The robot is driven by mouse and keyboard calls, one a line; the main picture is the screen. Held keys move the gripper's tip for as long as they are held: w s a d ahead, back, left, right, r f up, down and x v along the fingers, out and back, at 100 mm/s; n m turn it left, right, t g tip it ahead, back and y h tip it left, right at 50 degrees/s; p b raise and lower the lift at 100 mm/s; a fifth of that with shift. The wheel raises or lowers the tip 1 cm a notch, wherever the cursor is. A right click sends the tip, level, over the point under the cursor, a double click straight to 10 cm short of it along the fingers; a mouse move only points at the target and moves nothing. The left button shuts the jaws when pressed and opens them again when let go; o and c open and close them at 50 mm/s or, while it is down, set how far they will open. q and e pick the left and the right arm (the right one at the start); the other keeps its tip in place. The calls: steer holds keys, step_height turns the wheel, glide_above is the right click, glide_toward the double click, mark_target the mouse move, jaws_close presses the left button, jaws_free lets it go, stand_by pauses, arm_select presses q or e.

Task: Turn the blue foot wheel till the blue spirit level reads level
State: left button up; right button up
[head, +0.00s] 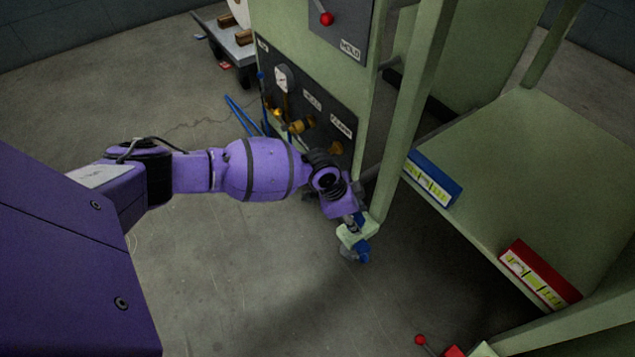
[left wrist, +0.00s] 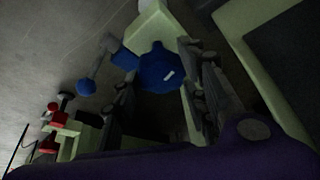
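The blue spirit level (head: 446,187) lies along the front edge of the green machine's shelf in the head view. Its yellow-green vial shows, but the bubble is too small to read. The blue foot wheel (left wrist: 158,72), with a white mark, sits under a pale green foot bracket (head: 357,234). My left gripper (left wrist: 160,95) reaches down at this foot, its fingers apart on either side of the wheel. I cannot tell whether either finger touches it. In the head view my wrist hides most of the gripper. My right gripper is out of view.
A blue lever (left wrist: 87,86) sticks out beside the wheel. A red spirit level (head: 540,275) lies on the shelf, and a red-knobbed lever (head: 421,340) is at another foot. A valve panel (head: 300,110) is close behind my left arm. A cart (head: 232,42) stands farther back.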

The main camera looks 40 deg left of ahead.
arm_select(q)
steer(key=shift+d, duration=0.15)
steer(key=c, duration=0.4)
steer(key=shift+o, duration=0.2)
steer(key=shift+m, duration=0.5)
steer(key=o, duration=1.1)
steer(key=shift+r, duration=0.1)
steer(key=shift+a+r, duration=0.2)
steer(key=shift+r, duration=0.1)
steer(key=v, duration=1.1)
steer(key=shift+s+a, duration=0.1)
steer(key=shift+a, duration=0.05)
